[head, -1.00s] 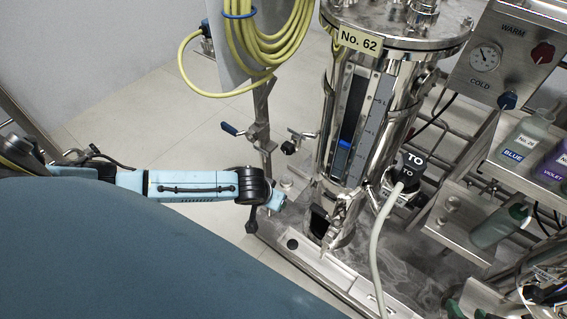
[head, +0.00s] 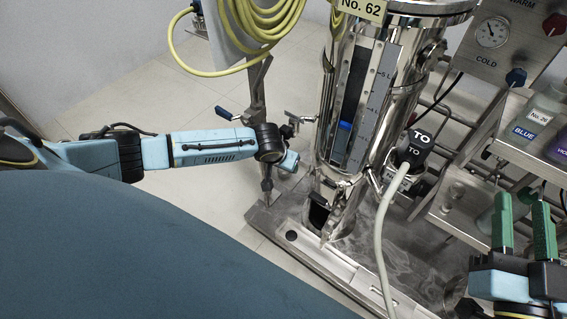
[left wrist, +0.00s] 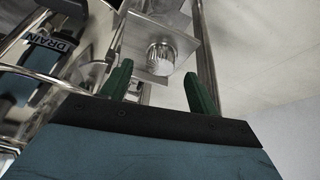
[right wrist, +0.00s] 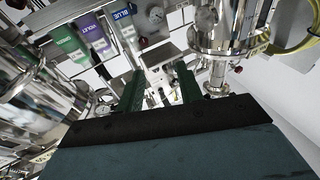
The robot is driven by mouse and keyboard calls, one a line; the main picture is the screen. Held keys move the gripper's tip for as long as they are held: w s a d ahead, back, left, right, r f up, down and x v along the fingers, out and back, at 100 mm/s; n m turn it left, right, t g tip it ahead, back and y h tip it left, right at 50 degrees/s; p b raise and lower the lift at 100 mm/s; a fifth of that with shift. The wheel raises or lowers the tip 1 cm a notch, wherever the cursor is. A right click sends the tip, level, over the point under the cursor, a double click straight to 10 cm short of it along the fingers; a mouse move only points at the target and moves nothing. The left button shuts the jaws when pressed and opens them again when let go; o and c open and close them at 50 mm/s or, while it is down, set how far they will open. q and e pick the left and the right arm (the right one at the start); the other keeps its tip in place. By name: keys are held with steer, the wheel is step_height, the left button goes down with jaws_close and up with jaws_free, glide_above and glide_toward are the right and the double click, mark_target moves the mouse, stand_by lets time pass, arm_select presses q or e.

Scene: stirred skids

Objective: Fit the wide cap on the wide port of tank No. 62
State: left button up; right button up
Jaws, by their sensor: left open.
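Tank No. 62 (head: 340,110) is an upright steel vessel with a level window; its lid is cut off at the top of the head view. I cannot make out the wide port. A ribbed round metal piece (left wrist: 160,57), possibly a cap, sits on a square steel plate in the left wrist view. My left gripper (left wrist: 158,88) is open and empty, with that piece beyond its fingertips. In the head view its fingers are hidden beyond the wrist, left of the tank. My right gripper (head: 523,212) is open and empty at lower right; it also shows in the right wrist view (right wrist: 160,80).
A grey hose (head: 381,240) with a TO-labelled black fitting (head: 420,143) hangs in front of the tank's right side. Labelled bottles (head: 530,120) stand on a shelf at right, below a gauge panel (head: 500,50). A yellow coiled hose (head: 255,20) hangs at upper left.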

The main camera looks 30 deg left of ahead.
arm_select(q)
steer(key=shift+b+x, duration=0.4)
steer(key=shift+x, duration=0.5)
steer(key=shift+w+f, duration=0.1)
steer(key=shift+f, duration=0.1)
arm_select(e)
steer(key=shift+s+a+r+t+y, duration=0.15)
steer(key=shift+s+r+t, duration=0.15)
steer(key=shift+r+t, duration=0.35)
steer(key=shift+s+d+r+t+y, duration=0.1)
steer(key=shift+s+r+t+y, duration=0.15)
steer(key=shift+r+t, duration=0.4)
steer(key=shift+s+a+r+t+y, duration=0.1)
steer(key=shift+s+r+t, duration=0.25)
steer(key=shift+r, duration=0.5)
arm_select(q)
steer(key=c, duration=1.1)
arm_select(e)
steer(key=shift+w+r, duration=0.1)
arm_select(q)
steer(key=shift+r, duration=0.15)
arm_select(e)
steer(key=shift+r, duration=0.1)
arm_select(q)
steer(key=shift+r+p, duration=0.45)
steer(key=shift+p, duration=0.4)
arm_select(e)
steer(key=shift+r, duration=0.75)
